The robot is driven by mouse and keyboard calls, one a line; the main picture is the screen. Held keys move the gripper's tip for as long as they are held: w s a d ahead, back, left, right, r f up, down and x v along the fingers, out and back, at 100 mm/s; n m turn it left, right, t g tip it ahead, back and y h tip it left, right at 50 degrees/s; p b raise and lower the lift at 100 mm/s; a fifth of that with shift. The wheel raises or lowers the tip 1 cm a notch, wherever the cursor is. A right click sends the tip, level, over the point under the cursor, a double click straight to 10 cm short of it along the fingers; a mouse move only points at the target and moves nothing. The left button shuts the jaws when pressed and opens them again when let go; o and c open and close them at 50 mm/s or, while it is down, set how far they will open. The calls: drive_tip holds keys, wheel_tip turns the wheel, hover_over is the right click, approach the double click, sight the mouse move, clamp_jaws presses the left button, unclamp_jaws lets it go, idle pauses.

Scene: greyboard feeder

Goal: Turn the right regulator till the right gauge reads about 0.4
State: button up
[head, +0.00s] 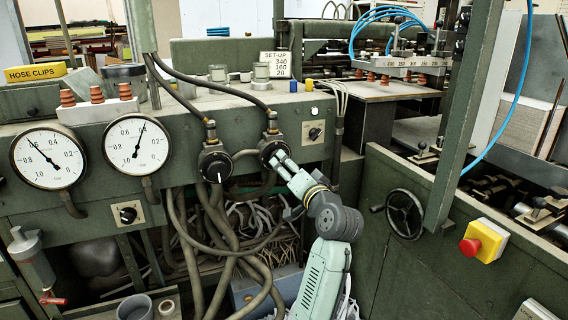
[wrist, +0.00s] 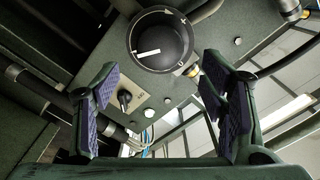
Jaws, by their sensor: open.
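The right gauge (head: 137,145) is a white dial at the left of the head view. Its needle points almost straight up, leaning slightly right; its exact reading is too small to tell. The right regulator (head: 268,150) is a black round knob on the green panel, partly hidden by my gripper (head: 280,160). In the wrist view the regulator (wrist: 170,40) faces me with a white pointer line aimed left. My gripper (wrist: 160,82) is open, its purple-padded fingers apart on either side and below the knob in the picture, with nothing between them.
The left gauge (head: 48,157) and left regulator (head: 215,163) are beside the right ones. A small switch (head: 315,133) sits right of the regulator and shows between the fingers (wrist: 125,98). Hoses (head: 222,240) hang below. A red stop button (head: 470,246) is at the right.

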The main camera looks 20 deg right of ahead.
drive_tip(key=s, duration=0.6)
idle(0.3)
